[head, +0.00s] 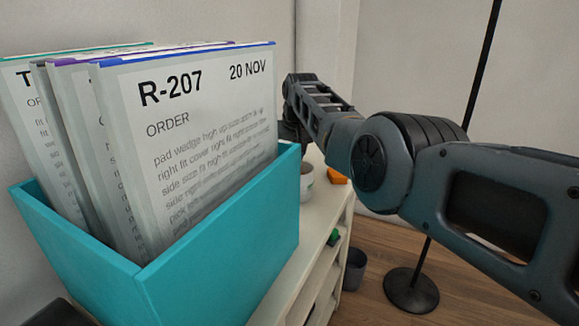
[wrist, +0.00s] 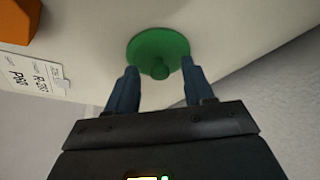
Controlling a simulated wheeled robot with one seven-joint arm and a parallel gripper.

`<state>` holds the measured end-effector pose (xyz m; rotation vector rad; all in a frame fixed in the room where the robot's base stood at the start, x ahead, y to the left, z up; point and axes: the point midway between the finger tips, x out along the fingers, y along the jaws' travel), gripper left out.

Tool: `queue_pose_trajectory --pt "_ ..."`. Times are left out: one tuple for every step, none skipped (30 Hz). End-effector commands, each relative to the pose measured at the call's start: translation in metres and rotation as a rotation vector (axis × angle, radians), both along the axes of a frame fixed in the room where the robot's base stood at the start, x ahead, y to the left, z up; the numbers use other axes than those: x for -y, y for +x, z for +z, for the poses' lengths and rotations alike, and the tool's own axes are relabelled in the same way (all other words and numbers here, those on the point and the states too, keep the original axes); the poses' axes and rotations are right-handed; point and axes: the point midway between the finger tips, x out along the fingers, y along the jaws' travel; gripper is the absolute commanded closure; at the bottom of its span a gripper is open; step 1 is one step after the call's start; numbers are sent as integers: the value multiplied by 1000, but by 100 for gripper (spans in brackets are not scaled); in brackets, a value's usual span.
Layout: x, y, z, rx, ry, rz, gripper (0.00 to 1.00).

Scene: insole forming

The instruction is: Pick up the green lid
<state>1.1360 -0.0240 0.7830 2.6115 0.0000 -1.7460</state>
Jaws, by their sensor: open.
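The green lid (wrist: 158,46), a round disc with a small knob, shows in the wrist view against a pale surface. My gripper (wrist: 159,68) is open, with one dark finger on each side of the lid's near part and the knob in line with the gap. Nothing is held between the fingers. I cannot tell whether the fingertips touch the lid.
A teal box (head: 220,245) of order folders (head: 200,130) fills the left of the head view. A pale cup (head: 307,180) and an orange object (head: 337,176) stand on the shelf unit (head: 318,225). A bin (head: 354,268) and a pole stand (head: 411,290) are on the floor.

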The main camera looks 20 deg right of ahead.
Motion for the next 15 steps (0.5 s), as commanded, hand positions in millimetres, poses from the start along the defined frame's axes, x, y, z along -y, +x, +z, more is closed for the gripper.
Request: queue_pose_trajectory --pt "0 0 0 0 0 0 48" --pt "0 0 0 0 0 0 50" --pt "0 0 0 0 0 0 53" --pt "0 0 0 0 0 0 56" --pt "0 0 0 0 0 0 59" --pt "0 0 0 0 0 0 63" --pt "0 0 0 0 0 0 66" --pt "0 0 0 0 0 0 69" --pt "0 0 0 0 0 0 73" --pt "0 0 0 0 0 0 75" --pt "0 0 0 0 0 0 78" --pt "0 0 0 0 0 0 82" --pt "0 0 0 0 0 0 85" --pt "0 0 0 0 0 0 88" --pt "0 0 0 0 0 0 92"
